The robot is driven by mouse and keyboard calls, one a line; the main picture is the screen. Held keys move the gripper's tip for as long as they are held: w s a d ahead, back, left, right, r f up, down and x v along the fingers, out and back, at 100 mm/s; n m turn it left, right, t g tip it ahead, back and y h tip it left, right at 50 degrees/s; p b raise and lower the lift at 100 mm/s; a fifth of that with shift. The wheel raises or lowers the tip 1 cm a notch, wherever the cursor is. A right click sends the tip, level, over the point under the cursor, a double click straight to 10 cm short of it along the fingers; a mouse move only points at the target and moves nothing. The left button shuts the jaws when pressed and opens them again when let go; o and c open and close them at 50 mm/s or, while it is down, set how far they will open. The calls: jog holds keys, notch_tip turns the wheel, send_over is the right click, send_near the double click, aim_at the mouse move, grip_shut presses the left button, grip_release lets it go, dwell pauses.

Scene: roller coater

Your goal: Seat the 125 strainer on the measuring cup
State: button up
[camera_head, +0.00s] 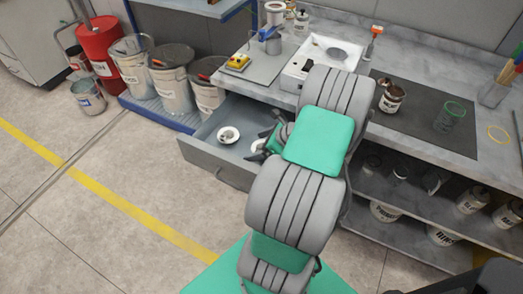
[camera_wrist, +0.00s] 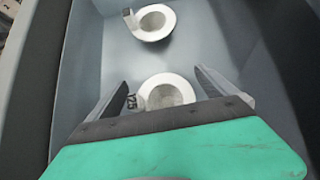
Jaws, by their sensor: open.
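Two white, funnel-like strainers lie in an open grey drawer. The nearer strainer (camera_wrist: 166,94) has a side tag with upside-down digits that look like 125; it also shows in the head view (camera_head: 257,146), partly hidden by my gripper. The farther strainer (camera_wrist: 154,22) has a tag too small to read; it also shows in the head view (camera_head: 228,135). My gripper (camera_wrist: 161,82) is open, its fingers on either side of the nearer strainer; I cannot tell whether they touch it. A clear cup with a green rim (camera_head: 450,117), likely the measuring cup, stands on the dark mat.
The drawer (camera_head: 215,165) has raised walls around my gripper. Buckets (camera_head: 172,80) stand left of the drawer.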

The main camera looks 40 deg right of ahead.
jog(key=shift+w+f, duration=0.1)
jog(key=shift+w, duration=0.05)
jog(key=shift+c, duration=0.2)
jog(key=shift+a, duration=0.1)
jog(key=c, duration=1.4)
